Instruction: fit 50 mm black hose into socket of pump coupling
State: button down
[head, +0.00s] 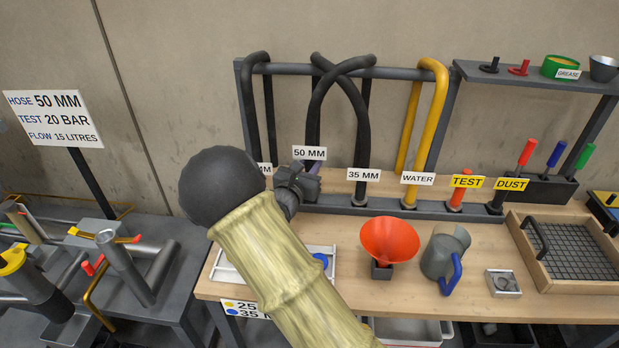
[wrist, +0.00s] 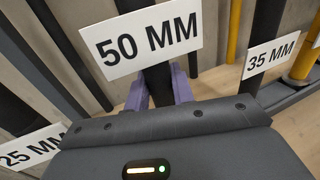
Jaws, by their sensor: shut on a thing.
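The 50 mm black hose (head: 314,122) hangs on the rack above its white 50 MM label (head: 309,153), its upper part crossing another black hose. In the wrist view the label (wrist: 140,38) stands close before my gripper. My gripper (wrist: 160,90) has its purple fingers shut on the black hose (wrist: 158,84) just below the label. In the head view my gripper (head: 309,174) is partly hidden behind my wrist. Grey pump pipework (head: 126,268) stands on the left bench; I cannot tell which opening is the coupling's socket.
Other hoses stand beside it, labelled 35 MM (head: 363,175) and WATER (head: 418,179). An orange funnel (head: 389,239), a grey jug (head: 443,252) and a sieve tray (head: 570,254) are on the wooden bench. A sign (head: 53,119) stands behind the left bench.

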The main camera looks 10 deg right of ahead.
aim_at(307, 156)
notch_tip(307, 156, up, 4)
jog(key=shift+r, duration=0.1)
dwell(0.6)
